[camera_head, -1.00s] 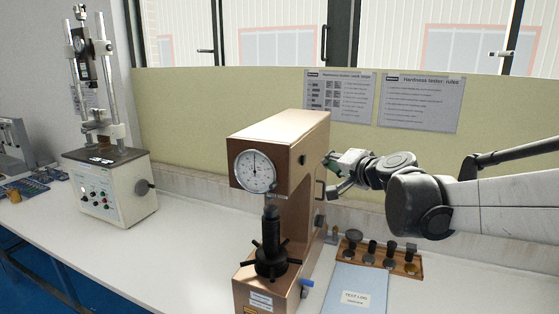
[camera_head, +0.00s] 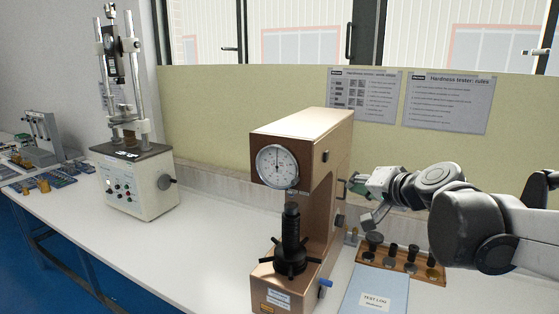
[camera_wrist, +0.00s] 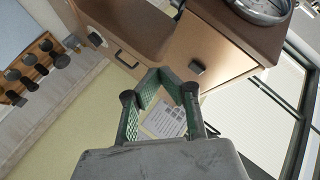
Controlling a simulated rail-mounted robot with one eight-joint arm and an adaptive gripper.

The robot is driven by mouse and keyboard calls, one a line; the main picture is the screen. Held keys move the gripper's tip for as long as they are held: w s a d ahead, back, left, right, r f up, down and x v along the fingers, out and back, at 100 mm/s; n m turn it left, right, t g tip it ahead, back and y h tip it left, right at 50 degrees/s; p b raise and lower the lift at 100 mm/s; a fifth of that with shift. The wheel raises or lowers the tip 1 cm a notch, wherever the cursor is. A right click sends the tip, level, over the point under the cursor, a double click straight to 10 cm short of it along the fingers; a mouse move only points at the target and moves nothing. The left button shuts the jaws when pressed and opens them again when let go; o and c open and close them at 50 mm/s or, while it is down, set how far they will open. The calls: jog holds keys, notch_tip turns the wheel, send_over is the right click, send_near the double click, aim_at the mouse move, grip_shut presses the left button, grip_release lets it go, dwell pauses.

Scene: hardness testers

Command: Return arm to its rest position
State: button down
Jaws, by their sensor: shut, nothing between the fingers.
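My gripper (camera_head: 354,188) is at the right side of the brown hardness tester (camera_head: 303,130), partly hidden by the tester's edge in the head view. In the wrist view my gripper (camera_wrist: 160,75) shows green-padded fingers with their tips together and nothing between them. The tester's side panel (camera_wrist: 215,55), with a handle and a dark knob, lies beyond the fingertips. I cannot tell the exact gap between fingers and tester. My arm (camera_head: 440,190) reaches in from the right.
A wooden rack (camera_head: 400,262) with several dark pieces stands below my arm. A blue test log (camera_head: 376,290) lies in front of it. A second testing machine (camera_head: 138,180) stands at the left. The white bench (camera_head: 215,235) is clear between the machines. Posters hang behind.

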jog(key=s+f+n+g+h+b, duration=0.2)
jog(key=s+f+n+g, duration=0.1)
jog(key=s+f, duration=0.6)
jog(key=s+f+n+g+h+b, duration=0.2)
jog(key=s+f, duration=0.8)
jog(key=s, duration=0.6)
jog(key=shift+s+d+f+n+g+h+b, duration=0.3)
jog(key=shift+s+d+n+g+h+b, duration=0.15)
jog(key=shift+b, duration=0.25)
jog(key=c, duration=2.4)
grip_release()
jog(key=shift+c, duration=0.2)
